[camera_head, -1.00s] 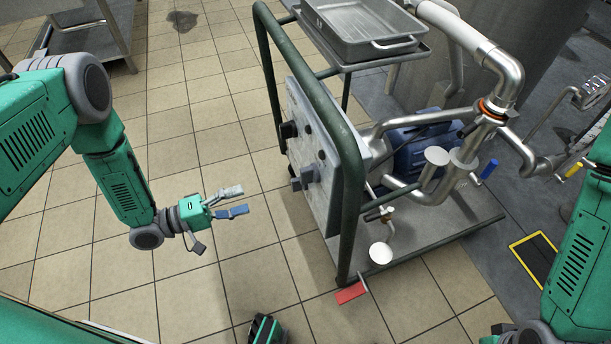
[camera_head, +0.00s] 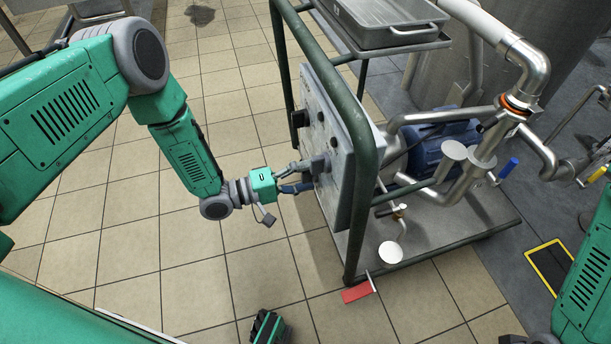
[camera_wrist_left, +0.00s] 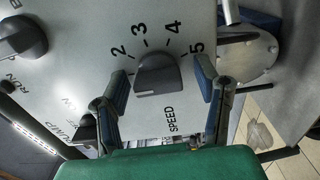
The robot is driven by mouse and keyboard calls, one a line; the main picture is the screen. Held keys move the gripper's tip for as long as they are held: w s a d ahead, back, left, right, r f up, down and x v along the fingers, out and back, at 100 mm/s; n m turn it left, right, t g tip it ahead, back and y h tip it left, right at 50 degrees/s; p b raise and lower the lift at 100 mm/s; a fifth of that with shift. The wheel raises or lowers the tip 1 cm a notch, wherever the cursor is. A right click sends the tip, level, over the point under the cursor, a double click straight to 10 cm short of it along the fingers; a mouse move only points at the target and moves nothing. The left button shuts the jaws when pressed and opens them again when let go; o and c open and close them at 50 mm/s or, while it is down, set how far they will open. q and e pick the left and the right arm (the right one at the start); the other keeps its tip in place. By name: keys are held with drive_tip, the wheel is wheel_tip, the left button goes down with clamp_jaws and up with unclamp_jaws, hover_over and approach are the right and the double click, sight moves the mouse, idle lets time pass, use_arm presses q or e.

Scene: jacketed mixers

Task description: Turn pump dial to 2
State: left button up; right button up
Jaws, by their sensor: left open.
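The pump dial (camera_wrist_left: 157,75) is a dark knob marked SPEED on a pale panel, with the numbers 2, 3, 4 and 5 printed around it. I cannot tell which number it points to. In the head view the dial (camera_head: 319,163) is on the panel's left-facing side. My left gripper (camera_head: 300,177) is at the panel, its fingers reaching the dial. In the left wrist view the open fingers (camera_wrist_left: 162,88) straddle the dial, one on each side, with visible gaps.
The panel (camera_head: 340,150) is on a cart with a green tube frame (camera_head: 367,190). A metal tray (camera_head: 385,25) rests on top, and pipes and a blue motor (camera_head: 440,145) stand behind. Another dark knob (camera_wrist_left: 22,38) is beside the dial. Tiled floor (camera_head: 200,285) is clear to the left.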

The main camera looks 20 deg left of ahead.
use_arm(q)
drive_tip(key=shift+d, duration=0.15)
drive_tip(key=c, duration=1.2)
drive_tip(key=shift+o, duration=0.2)
drive_tip(key=m, duration=0.2)
drive_tip(key=shift+a+m, duration=0.2)
drive_tip(key=shift+m, duration=0.1)
drive_tip(key=shift+a+f+m+p, duration=0.1)
drive_tip(key=shift+m+p, duration=0.5)
drive_tip(key=shift+m, duration=1.9)
